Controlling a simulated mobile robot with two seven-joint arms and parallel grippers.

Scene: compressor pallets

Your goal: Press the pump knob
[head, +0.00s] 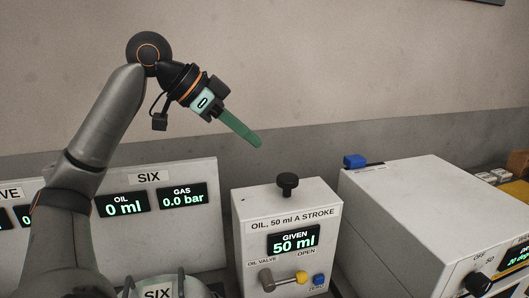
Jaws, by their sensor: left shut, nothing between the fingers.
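The black pump knob (288,184) stands upright on top of the white oil pump box (246,250). The box is labelled "OIL, 50 ml A STROKE" and its display (293,241) reads "GIVEN 50 ml". My left gripper (257,141) is shut and empty, its green fingers together and pointing down to the right. It is above and to the left of the knob in the picture, apart from it. My right gripper is not in view.
On the pump front are a grey oil valve lever (266,279), a yellow knob (301,277) and a blue button (319,280). A white panel (205,225) reads "OIL 0 ml" and "GAS 0.0 bar". A larger white box (420,205) stands right, with a blue part (354,160) on top.

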